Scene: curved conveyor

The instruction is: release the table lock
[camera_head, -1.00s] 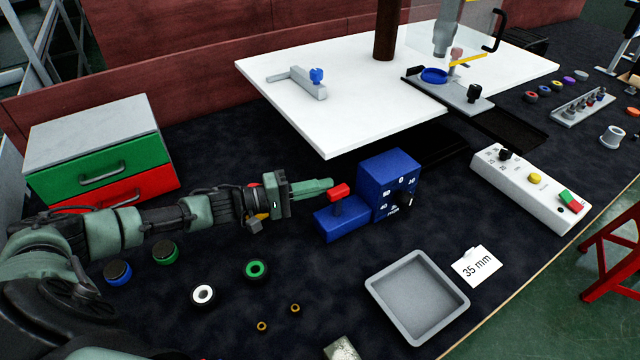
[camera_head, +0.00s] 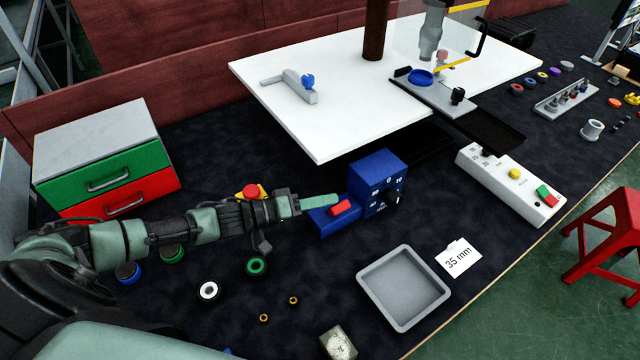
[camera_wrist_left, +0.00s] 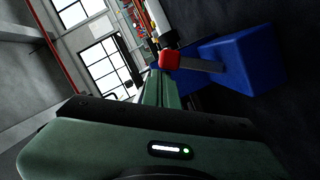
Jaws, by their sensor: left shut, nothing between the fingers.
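The table lock appears to be the blue block with a dial (camera_head: 377,176) and a lower blue base, in front of the white table (camera_head: 330,125). Its red lever handle (camera_head: 341,208) lies low over the base. In the left wrist view the red handle (camera_wrist_left: 170,60) sits on a grey lever (camera_wrist_left: 203,65) coming from the blue block (camera_wrist_left: 243,62). My left gripper (camera_head: 334,200) is shut and empty, its tips right beside the handle; I cannot tell whether they touch. My right gripper is not in view.
A grey tray (camera_head: 403,288) and a "35 mm" card (camera_head: 459,257) lie in front of the lock. A red button on yellow (camera_head: 250,192) stands behind my left wrist. A drawer box (camera_head: 105,160) is at the left. Several rings lie in front of my arm.

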